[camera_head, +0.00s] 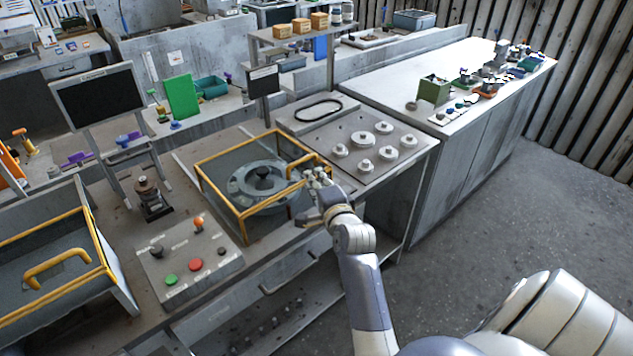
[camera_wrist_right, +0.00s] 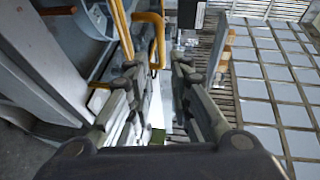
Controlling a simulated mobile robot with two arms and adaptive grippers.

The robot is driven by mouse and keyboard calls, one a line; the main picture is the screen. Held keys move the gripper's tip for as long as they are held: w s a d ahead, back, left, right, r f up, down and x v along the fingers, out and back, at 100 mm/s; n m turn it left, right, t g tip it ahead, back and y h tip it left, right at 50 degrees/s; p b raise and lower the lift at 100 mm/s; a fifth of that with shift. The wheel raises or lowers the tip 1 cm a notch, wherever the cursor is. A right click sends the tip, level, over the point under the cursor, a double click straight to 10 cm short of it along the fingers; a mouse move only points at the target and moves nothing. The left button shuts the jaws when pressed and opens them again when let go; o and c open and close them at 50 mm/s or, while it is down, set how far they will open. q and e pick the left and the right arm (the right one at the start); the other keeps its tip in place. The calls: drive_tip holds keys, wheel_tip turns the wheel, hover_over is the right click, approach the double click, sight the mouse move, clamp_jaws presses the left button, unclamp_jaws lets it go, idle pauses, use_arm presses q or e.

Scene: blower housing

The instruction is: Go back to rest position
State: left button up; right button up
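Inside the box is a round grey housing (camera_head: 262,180) with a dark knob. My left gripper is not in view.
A plate with several round metal parts (camera_head: 365,150) lies right of the box. A control panel (camera_head: 190,262) with coloured buttons and a second yellow-framed guard (camera_head: 70,285) stand to the left. A long grey counter (camera_head: 430,75) is behind right. The floor (camera_head: 540,210) at right is clear.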

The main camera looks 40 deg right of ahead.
drive_tip(key=s+a+f+n+g+y, duration=0.55)
drive_tip(key=s+a+f+n, duration=0.45)
drive_tip(key=s+a+n, duration=0.35)
drive_tip(key=s+a+f+n+g, duration=0.25)
drive_tip(key=s+n, duration=0.25)
drive_tip(key=s, duration=0.4)
drive_tip(key=s+a+f+n+g, duration=0.1)
drive_tip(key=s+a+n+g, duration=0.3)
drive_tip(key=s, duration=0.6)
wheel_tip(320, 180, down, 30)
drive_tip(key=s+g+b, duration=0.1)
drive_tip(key=b, duration=0.2)
drive_tip(key=s+d+f+g+b, duration=0.1)
drive_tip(key=s+d+f+b, duration=0.1)
drive_tip(key=s+f, duration=1.4)
wheel_tip(320, 180, down, 2)
drive_tip(key=shift+s+d+f+n, duration=0.2)
drive_tip(key=shift+s+d+n, duration=0.2)
drive_tip(key=shift+d, duration=0.45)
